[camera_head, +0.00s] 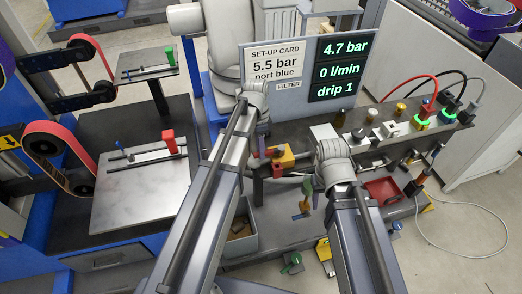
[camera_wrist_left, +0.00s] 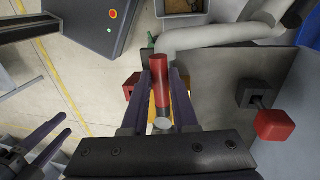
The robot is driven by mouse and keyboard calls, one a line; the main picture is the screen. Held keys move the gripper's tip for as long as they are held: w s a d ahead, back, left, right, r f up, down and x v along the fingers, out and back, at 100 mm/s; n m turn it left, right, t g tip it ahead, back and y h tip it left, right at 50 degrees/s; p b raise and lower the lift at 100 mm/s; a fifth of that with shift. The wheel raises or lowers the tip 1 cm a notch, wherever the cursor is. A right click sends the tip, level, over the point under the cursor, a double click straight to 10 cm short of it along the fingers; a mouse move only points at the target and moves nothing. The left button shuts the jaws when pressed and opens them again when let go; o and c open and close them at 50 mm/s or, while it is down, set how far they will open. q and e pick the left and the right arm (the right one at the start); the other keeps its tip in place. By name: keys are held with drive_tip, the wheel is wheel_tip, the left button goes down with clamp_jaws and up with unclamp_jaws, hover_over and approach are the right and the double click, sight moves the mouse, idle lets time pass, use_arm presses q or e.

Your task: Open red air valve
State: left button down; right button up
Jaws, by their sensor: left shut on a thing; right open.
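In the left wrist view, a red cylindrical handle (camera_wrist_left: 158,72), which I take to be the red air valve's lever, lies between the two purple fingers of my left gripper (camera_wrist_left: 161,92). The fingers are shut on it. A yellow part shows just behind it. In the head view, a yellow valve block (camera_head: 285,158) with red parts beside it sits below the display panel, near my left gripper (camera_head: 264,150), which my arm partly hides. My right gripper (camera_head: 307,194) is open to the right of that block, near a hanging blue-and-orange part.
The display panel (camera_head: 343,48) reads 4.7 bar, 0 l/min, drip 1. The set-up card (camera_head: 274,63) reads 5.5 bar, port blue. A red tray (camera_head: 382,191) and several fittings crowd the bench at right. A grey bin (camera_head: 239,246) stands below my left arm.

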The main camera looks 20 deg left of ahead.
idle(0.5)
use_arm(q)
drive_tip(key=c, duration=0.7)
unclamp_jaws()
drive_tip(key=r+p, duration=0.2)
drive_tip(key=w+r+p, duration=0.1)
drive_tip(key=r+p, duration=0.4)
drive_tip(key=shift+w+a+r+p, duration=0.2)
drive_tip(key=shift+a+r+p, duration=0.1)
drive_tip(key=shift+a, duration=0.1)
